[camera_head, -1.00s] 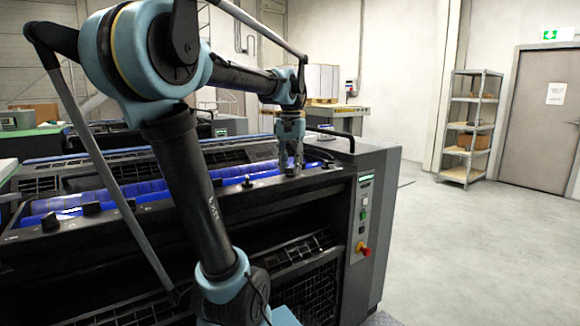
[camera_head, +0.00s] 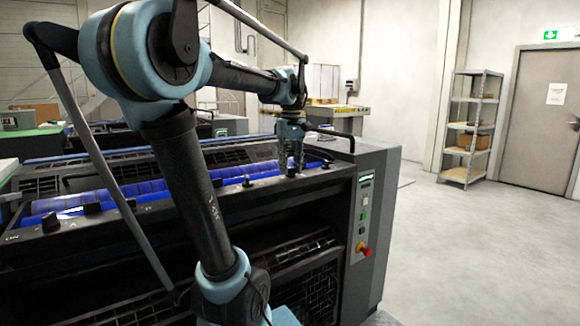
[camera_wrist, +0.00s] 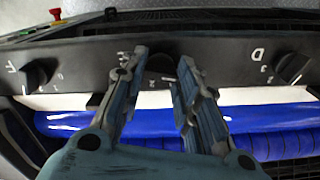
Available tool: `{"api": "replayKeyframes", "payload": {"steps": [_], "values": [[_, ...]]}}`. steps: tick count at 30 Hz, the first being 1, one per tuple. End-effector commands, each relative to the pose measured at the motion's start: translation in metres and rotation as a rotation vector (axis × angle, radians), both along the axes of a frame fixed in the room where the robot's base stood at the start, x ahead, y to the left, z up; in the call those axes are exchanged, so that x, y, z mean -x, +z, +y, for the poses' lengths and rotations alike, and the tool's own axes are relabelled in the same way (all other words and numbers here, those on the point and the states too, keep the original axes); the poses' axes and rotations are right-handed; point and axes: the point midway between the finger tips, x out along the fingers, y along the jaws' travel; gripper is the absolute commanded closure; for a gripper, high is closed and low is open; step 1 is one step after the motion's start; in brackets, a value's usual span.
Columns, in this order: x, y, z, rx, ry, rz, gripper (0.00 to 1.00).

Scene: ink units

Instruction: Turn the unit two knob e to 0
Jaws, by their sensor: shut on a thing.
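My gripper (camera_wrist: 162,62) reaches down to the dark rail of the ink unit. Its two fingertips are on either side of the black knob e (camera_wrist: 159,66) and shut on it. The fingers hide part of the knob and most of its markings, so I cannot read its setting. A partly covered white letter shows beside the left finger. In the head view my gripper (camera_head: 291,168) stands over the right part of the rail, and the knob is hidden there.
In the wrist view, knob F (camera_wrist: 40,74) is on the left and knob D (camera_wrist: 291,66) on the right. Blue rollers (camera_wrist: 272,146) run alongside the rail. A red emergency stop (camera_head: 362,249) is on the end cabinet (camera_head: 375,200). Open floor (camera_head: 470,250) lies to the right.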

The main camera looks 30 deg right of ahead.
Motion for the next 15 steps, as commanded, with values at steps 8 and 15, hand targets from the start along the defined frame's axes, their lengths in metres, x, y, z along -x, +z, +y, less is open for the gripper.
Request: {"api": "replayKeyframes", "payload": {"steps": [8, 15], "values": [[-0.0026, 0.0001, 0.001, -0.003, 0.034, -0.006, 0.95], [-0.003, 0.0002, 0.0008, -0.003, 0.035, -0.007, 0.95]]}}
